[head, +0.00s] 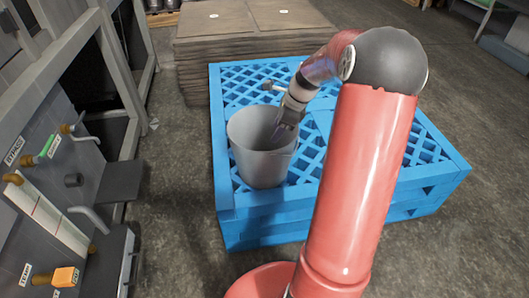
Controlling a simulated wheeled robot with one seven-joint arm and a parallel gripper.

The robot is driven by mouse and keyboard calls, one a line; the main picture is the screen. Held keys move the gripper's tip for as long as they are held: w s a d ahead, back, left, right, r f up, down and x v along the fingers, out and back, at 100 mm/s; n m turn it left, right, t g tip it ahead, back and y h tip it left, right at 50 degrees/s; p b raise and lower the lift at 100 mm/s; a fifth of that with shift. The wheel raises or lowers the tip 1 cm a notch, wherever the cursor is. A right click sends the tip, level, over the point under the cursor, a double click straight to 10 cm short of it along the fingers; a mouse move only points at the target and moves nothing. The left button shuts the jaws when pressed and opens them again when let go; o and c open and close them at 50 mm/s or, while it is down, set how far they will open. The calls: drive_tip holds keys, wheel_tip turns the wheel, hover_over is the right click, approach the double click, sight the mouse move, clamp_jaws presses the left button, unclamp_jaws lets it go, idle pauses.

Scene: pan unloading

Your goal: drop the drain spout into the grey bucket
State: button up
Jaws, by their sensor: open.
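The grey bucket (258,160) stands upright on the blue slatted pallet, left of my arm. My gripper (284,130) points down at the bucket's right side, its fingertips over or just inside the rim. The jaws are open, and I see nothing held between them. I cannot pick out a loose drain spout. The bucket's floor is hidden by its front wall, so I cannot tell whether anything lies inside. Bent grey pipes (89,218) stick out from the panel at the far left.
The blue pallet (231,226) fills the middle, with flat brown stacked sheets (240,45) behind it. The left panel carries a green-handled valve (51,147), an orange box (66,277) and labels. Concrete floor is open to the right. My red arm hides part of the pallet.

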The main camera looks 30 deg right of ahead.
drive_tip(key=v, duration=0.7)
drive_tip(key=shift+r+p, duration=0.2)
drive_tip(key=shift+p, duration=0.1)
